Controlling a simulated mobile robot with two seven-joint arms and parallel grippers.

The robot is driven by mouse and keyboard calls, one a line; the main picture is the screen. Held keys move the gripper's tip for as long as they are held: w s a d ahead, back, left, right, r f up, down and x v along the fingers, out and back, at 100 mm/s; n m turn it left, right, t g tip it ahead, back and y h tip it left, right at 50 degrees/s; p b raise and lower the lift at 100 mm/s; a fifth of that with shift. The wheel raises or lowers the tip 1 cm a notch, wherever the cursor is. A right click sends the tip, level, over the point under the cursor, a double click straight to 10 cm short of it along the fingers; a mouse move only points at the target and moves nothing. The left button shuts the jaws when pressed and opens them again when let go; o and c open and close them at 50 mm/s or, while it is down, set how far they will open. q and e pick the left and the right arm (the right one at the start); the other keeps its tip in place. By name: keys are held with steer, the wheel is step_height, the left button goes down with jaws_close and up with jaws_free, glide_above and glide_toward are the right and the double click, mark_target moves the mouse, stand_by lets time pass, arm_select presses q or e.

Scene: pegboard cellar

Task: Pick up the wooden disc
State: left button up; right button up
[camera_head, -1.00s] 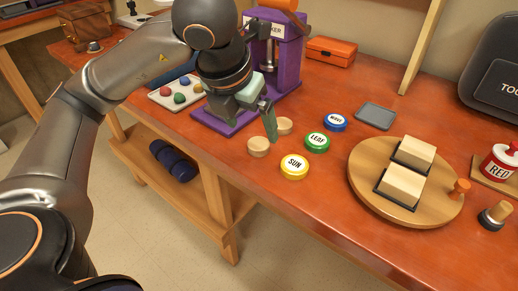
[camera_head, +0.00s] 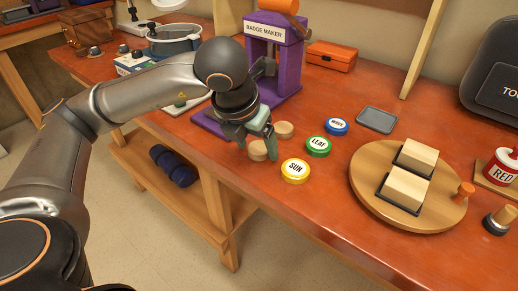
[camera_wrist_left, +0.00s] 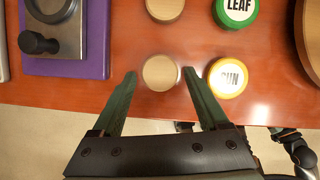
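Two plain wooden discs lie on the orange-brown bench. The nearer wooden disc (camera_head: 258,150) is partly behind my left gripper (camera_head: 259,152) in the head view. In the left wrist view this disc (camera_wrist_left: 160,72) lies just ahead of and between the two green fingertips (camera_wrist_left: 160,74), which are spread apart and appear clear of it. The other wooden disc (camera_head: 284,130) lies behind it and shows at the top of the wrist view (camera_wrist_left: 165,9). My left gripper is open and empty.
Yellow SUN (camera_head: 295,171), green LEAF (camera_head: 318,146) and blue WAVE (camera_head: 337,127) badges lie right of the discs. The purple badge maker (camera_head: 287,66) stands behind. A round wooden board (camera_head: 440,216) with two stamp blocks is at right. The bench's front edge is close.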

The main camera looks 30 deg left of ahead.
arm_select(q)
steer(key=c, duration=1.1)
steer(key=shift+c, duration=0.2)
steer(key=shift+r, duration=0.15)
